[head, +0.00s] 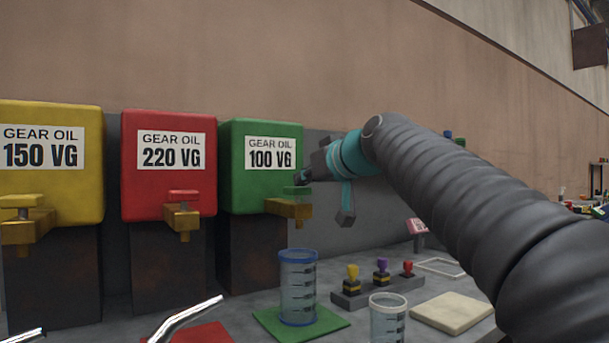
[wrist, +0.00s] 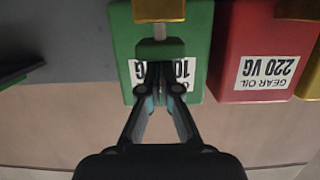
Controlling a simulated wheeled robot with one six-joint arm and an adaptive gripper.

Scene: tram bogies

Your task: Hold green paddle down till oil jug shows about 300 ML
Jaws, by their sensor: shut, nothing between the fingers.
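The green gear oil tank (head: 262,137), labelled 100 VG, has a brass tap (head: 290,208) with a green paddle (head: 297,190) on top. A clear jug (head: 298,287) with a blue rim and dark marks stands upright on a green mat (head: 265,318), below the tap. I see no clear oil level in it. My gripper (head: 304,177) is shut and empty, its tips just above the green paddle. In the wrist view, which is upside down, the shut fingertips (wrist: 160,68) are close at the green paddle (wrist: 160,49); I cannot tell whether they touch.
Red 220 VG (head: 168,192) and yellow 150 VG (head: 50,190) tanks stand to the left. A second clear jug (head: 388,322) stands at the front. A rack (head: 378,290) with coloured stamp-like pieces and a pale flat block (head: 452,313) lie to the right.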

